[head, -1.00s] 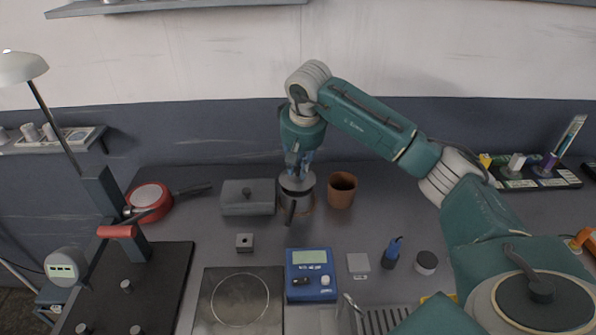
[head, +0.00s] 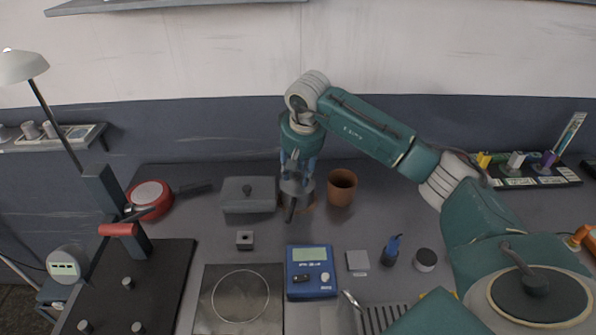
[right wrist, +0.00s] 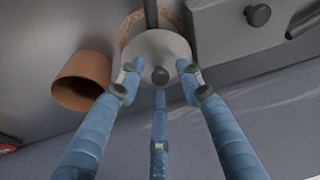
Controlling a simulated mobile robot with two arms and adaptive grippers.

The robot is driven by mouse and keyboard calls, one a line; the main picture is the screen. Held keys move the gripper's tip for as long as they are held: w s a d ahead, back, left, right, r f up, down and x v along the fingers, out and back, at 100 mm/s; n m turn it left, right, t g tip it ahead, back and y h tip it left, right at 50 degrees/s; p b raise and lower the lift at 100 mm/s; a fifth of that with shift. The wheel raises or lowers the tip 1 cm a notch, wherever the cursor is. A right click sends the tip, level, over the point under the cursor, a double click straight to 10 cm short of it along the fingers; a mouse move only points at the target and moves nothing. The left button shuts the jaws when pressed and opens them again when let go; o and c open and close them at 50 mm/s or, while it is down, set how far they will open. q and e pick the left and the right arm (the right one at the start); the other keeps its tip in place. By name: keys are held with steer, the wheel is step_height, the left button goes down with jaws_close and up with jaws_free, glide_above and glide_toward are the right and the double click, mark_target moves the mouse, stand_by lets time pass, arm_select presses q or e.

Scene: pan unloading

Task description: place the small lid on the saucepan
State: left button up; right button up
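The saucepan (head: 290,212) stands at the back middle of the worktop on a brown round mat (head: 310,207), its dark handle pointing to the front. The small grey lid (right wrist: 150,50) with its dark knob lies over the top of the saucepan and hides its opening. My right gripper (head: 297,177) is straight above it, pointing down. In the right wrist view its blue fingers are spread around the knob and apart from it, holding nothing. Whether the lid is exactly level cannot be told. My left gripper is not in view.
A brown pot (head: 342,188) stands close to the right of the saucepan, and a grey lidded box (head: 248,200) close to the left. A red pan (head: 150,199) is further left. A blue scale (head: 311,273) and a hotplate (head: 240,305) are in front.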

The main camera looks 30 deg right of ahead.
steer(key=shift+r, duration=0.45)
steer(key=b+v, duration=0.2)
steer(key=v, duration=0.9)
steer(key=shift+r, duration=0.15)
steer(key=shift+s+a, duration=0.1)
steer(key=shift+s, duration=0.1)
